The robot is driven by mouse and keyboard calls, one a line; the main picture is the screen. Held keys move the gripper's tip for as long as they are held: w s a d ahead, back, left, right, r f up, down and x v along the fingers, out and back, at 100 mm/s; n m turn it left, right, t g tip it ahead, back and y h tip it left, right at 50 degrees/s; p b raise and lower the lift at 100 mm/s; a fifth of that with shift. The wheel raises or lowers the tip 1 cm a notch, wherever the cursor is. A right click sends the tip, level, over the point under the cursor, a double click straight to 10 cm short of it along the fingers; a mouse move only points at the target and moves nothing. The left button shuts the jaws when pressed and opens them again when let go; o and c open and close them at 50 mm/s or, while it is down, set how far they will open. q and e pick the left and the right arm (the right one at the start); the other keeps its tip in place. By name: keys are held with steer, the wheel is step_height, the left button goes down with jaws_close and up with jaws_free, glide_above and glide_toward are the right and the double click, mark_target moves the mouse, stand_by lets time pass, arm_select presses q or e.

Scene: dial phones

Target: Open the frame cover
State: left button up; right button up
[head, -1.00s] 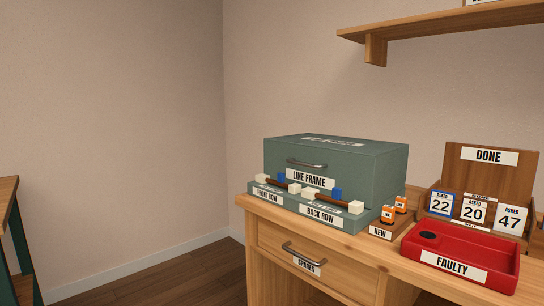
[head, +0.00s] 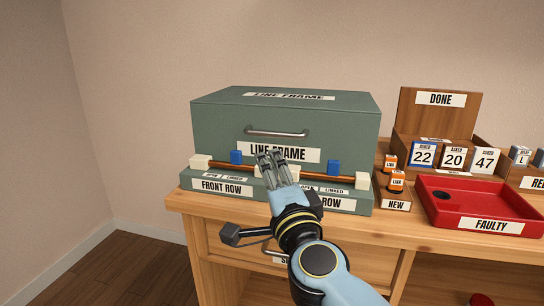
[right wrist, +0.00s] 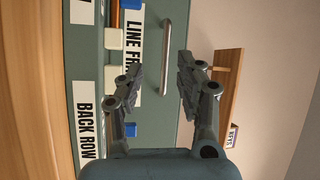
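The frame cover (head: 215,122) is a grey-green box lid marked LINE FRAME, closed on the desk. Its metal handle (head: 276,132) runs across the front face; it also shows in the right wrist view (right wrist: 166,57). My right gripper (head: 270,156) is in front of the cover, just below the handle in the head view, and hides part of the label and of the row strip. In the right wrist view its two fingers (right wrist: 158,80) are apart with nothing between them, and the handle lies beyond them. My left gripper is not in view.
Below the cover a ledge marked FRONT ROW (head: 226,188) and BACK ROW carries white and blue blocks on brown bars. To the right are orange pieces on the NEW stand (head: 396,205), the red FAULTY tray (head: 478,227) and the DONE rack (head: 440,118).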

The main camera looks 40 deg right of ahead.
mark_target(275, 136)
steer(key=w+d+r+m, duration=0.1)
steer(key=w+d, duration=0.1)
steer(key=w, duration=0.1)
steer(key=w+d+r+m+h, duration=0.1)
steer(key=w+d, duration=0.1)
steer(key=w, duration=0.1)
steer(key=w+d+r+m+g+h, duration=0.1)
steer(key=w+d, duration=0.2)
steer(key=shift+r, duration=0.15)
jaws_close()
stand_by(0.4)
